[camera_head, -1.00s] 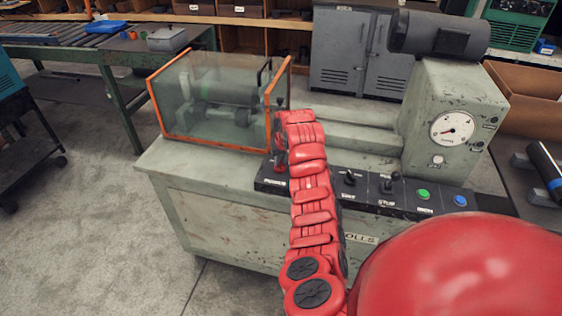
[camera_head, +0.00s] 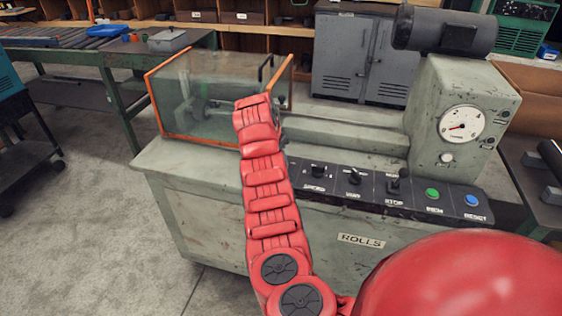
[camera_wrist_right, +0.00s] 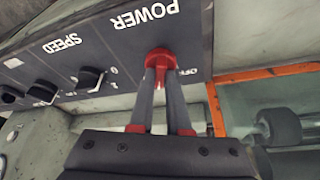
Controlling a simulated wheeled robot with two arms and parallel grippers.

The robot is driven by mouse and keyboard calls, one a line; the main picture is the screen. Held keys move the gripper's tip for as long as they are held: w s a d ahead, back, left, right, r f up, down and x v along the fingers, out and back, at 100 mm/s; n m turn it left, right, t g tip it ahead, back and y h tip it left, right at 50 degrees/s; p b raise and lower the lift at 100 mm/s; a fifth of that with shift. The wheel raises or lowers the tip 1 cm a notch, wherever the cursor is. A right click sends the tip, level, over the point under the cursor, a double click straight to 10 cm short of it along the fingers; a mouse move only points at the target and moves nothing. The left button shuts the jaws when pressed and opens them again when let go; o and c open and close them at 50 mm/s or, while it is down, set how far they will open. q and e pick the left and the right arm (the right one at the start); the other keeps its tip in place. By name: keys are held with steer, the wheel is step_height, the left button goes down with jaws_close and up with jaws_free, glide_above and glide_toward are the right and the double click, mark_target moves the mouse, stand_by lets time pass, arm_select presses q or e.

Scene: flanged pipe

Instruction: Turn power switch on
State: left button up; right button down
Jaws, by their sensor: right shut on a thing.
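In the right wrist view, the two grey fingers of my right gripper (camera_wrist_right: 160,72) converge on a small red piece, the power switch (camera_wrist_right: 157,58), on the dark panel under the word POWER (camera_wrist_right: 143,14). The fingertips are closed on it, hiding much of its shape, so its position is hard to read. In the head view, my red right arm (camera_head: 267,195) reaches up across the left part of the control panel (camera_head: 375,195) and covers the gripper and the power switch. My left gripper is in no view.
Beside the switch are the speed knob (camera_head: 319,170), another black knob (camera_head: 354,177), a stop lever (camera_head: 394,185), a green button (camera_head: 432,193) and a blue button (camera_head: 471,200). An orange-framed clear guard (camera_head: 200,92) stands behind left. A gauge (camera_head: 461,126) is at right.

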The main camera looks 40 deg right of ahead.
steer(key=m+g, duration=0.1)
steer(key=m, duration=0.1)
steer(key=shift+w+m+b, duration=0.1)
steer(key=shift+m+b, duration=0.25)
steer(key=shift+m, duration=0.05)
steer(key=shift+m+g, duration=0.3)
steer(key=shift+m, duration=0.5)
steer(key=c, duration=0.9)
jaws_free()
